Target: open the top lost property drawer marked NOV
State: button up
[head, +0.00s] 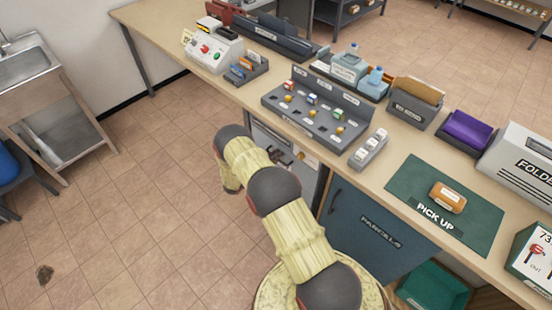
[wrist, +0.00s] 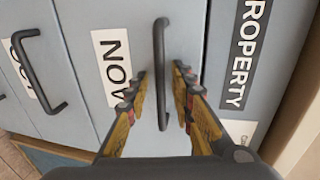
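The drawer marked NOV (wrist: 80,20) fills the middle of the wrist view, turned on its side. Its pale blue-grey front looks shut, flush with its neighbours. Its dark bar handle (wrist: 161,40) stands out from the front. My gripper (wrist: 160,80) is open, with one finger on each side of the handle and a visible gap to it on both sides. The handle's lower end is close to my gripper's palm.
A second drawer with a dark handle (wrist: 45,75) and a partly seen label lies left in the wrist view. A PROPERTY panel (wrist: 243,55) is at right. The counter (head: 225,85) overhangs the unit, beside a blue PARCELS door (head: 370,245). The tiled floor at left is mostly clear.

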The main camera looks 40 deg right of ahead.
jog(key=shift+c, duration=1.2)
grip_shut()
